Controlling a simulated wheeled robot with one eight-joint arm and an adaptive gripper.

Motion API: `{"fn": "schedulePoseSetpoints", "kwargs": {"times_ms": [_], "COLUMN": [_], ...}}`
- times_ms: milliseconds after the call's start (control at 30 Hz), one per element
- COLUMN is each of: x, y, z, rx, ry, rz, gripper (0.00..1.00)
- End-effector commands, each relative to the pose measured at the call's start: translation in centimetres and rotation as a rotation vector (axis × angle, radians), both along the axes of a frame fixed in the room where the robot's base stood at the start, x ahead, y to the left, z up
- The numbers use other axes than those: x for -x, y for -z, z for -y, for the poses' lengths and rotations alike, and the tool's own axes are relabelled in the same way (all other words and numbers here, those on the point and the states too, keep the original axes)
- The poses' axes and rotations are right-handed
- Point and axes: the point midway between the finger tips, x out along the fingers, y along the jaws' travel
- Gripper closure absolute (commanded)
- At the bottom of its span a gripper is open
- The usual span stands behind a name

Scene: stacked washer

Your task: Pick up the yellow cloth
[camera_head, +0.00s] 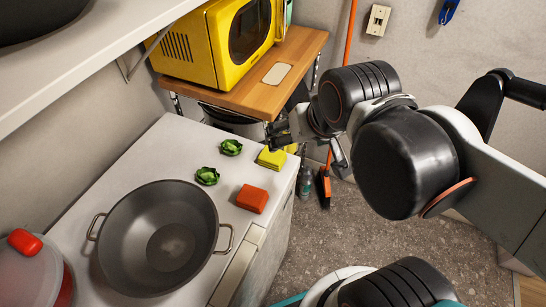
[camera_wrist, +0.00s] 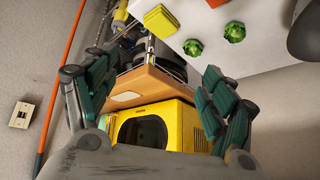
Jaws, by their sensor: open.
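The yellow cloth (camera_head: 272,157) lies folded flat near the back right corner of the white washer top (camera_head: 150,150). In the wrist view the yellow cloth (camera_wrist: 162,20) shows at the top, beyond and between the fingers, near the edge of the white surface. My gripper (camera_head: 277,133) is just above and behind the cloth in the head view, at its right side. In the wrist view my gripper (camera_wrist: 148,95) has its green-padded fingers spread wide with nothing between them. The gripper does not touch the cloth in the wrist view.
Two green leafy items (camera_head: 207,176) and an orange-red block (camera_head: 252,198) lie near the cloth. A large grey pan (camera_head: 125,235) takes up the front. A yellow microwave (camera_head: 205,50) stands on a wooden shelf (camera_head: 245,95) behind. A white shelf (camera_head: 90,55) overhangs the left.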

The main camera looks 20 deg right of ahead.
Motion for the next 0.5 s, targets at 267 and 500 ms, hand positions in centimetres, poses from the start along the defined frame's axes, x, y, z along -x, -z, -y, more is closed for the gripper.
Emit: {"fn": "schedulePoseSetpoints", "kwargs": {"times_ms": [267,500], "x": [-4.1,-7.7], "y": [0.2,1.9], "z": [0.1,0.2], "rx": [-0.279,-0.469], "ry": [0.504,1.012], "rz": [-0.149,-0.264], "gripper": [0.23,0.23]}}
